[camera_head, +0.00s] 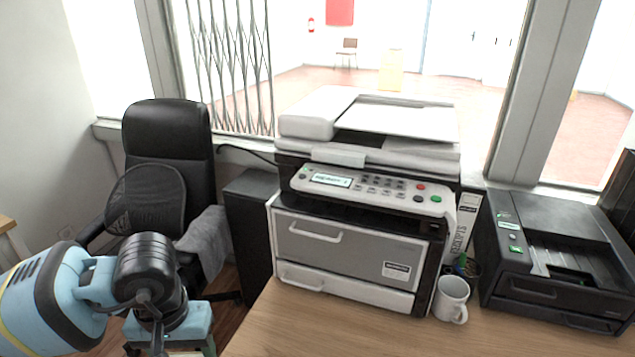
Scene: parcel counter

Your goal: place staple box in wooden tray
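I see no staple box and no wooden tray in the head view. Part of my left arm, light blue and black, comes in at the lower left, in front of the office chair and left of the desk. Its gripper fingers do not show. My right arm and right gripper are out of the picture.
A wooden desk (330,325) carries a large grey-white copier (350,255), a white mug (451,299) and a black printer (560,262). The desk front is bare. A black office chair (166,150) and a dark cabinet (252,235) stand left of the desk.

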